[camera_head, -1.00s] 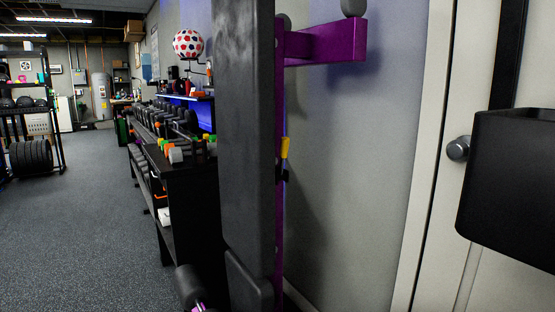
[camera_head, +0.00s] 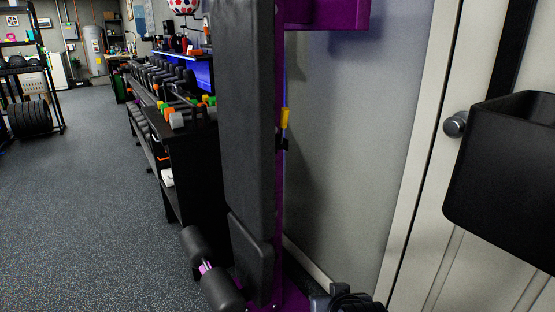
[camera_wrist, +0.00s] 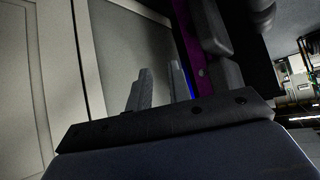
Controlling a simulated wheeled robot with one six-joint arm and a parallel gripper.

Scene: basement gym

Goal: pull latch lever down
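A small yellow lever (camera_head: 285,118) with a black part below it sits on the side of a purple upright (camera_head: 279,190), behind a tall black padded bench; I take it for the latch lever. It stands upright. In the wrist view I cannot make out the lever. My gripper (camera_wrist: 161,82) shows there as two grey fingers standing apart with nothing between them, so it is open and empty. It points towards a grey wall panel and is apart from the purple frame, which also shows in that view (camera_wrist: 194,68).
The black bench pad (camera_head: 248,120) stands upright, with foam rollers (camera_head: 211,270) at its foot. A dumbbell rack (camera_head: 175,160) is to the left. A door with a round knob (camera_head: 455,124) and a black bin (camera_head: 505,165) are to the right. The floor (camera_head: 90,200) at left is clear.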

